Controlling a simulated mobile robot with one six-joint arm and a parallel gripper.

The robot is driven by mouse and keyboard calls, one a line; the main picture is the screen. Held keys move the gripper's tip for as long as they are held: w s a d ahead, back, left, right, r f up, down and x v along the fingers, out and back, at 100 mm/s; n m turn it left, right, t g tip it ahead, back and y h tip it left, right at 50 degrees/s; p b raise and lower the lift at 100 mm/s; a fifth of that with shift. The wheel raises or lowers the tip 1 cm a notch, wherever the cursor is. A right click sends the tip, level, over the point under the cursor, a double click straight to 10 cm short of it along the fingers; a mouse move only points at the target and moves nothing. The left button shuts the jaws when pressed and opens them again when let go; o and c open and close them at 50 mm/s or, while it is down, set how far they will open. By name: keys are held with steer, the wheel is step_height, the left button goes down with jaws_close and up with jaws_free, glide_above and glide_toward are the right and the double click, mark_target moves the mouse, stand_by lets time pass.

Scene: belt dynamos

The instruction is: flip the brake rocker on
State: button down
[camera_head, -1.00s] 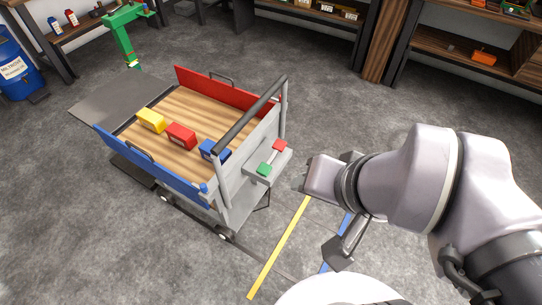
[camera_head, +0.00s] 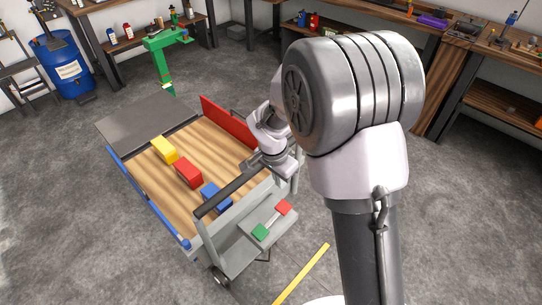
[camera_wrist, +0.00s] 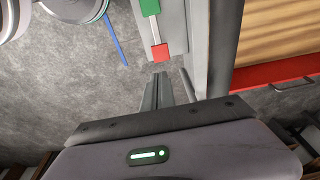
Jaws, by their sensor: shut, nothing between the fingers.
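The brake rocker sits on a grey shelf (camera_head: 245,246) at the near end of the cart. It has a green pad (camera_head: 260,232) at one end and a red pad (camera_head: 283,208) at the other, with a pale bar between. I cannot tell which end is down. The wrist view shows the red pad (camera_wrist: 160,53) and part of the green pad (camera_wrist: 151,6). My gripper (camera_wrist: 160,77) is shut and empty. In the wrist view its fingertips appear just short of the red pad, with a gap. In the head view it is by the cart's handle end, partly hidden.
The cart has a wooden bed (camera_head: 216,160), a dark handle bar (camera_head: 228,194), a red side wall (camera_head: 228,122) and a blue side wall (camera_head: 150,198). Yellow, red and blue blocks lie on the bed. A green stand (camera_head: 160,60) and benches are behind.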

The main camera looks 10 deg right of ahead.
mark_target(284, 206)
steer(key=shift+w+a+f, duration=0.15)
steer(key=shift+a+f, duration=0.05)
steer(key=shift+f, duration=0.4)
steer(key=shift+f, duration=0.1)
steer(key=f+b, duration=0.1)
steer(key=f, duration=0.3)
steer(key=w+d+f+b, duration=0.1)
steer(key=f+b, duration=0.1)
steer(key=f, duration=0.3)
steer(key=d+f+b, duration=0.1)
steer(key=f+b, duration=0.1)
steer(key=f, duration=0.2)
steer(key=shift+w+d+f, duration=0.1)
steer(key=shift+w+f, duration=0.1)
steer(key=shift+f, duration=0.05)
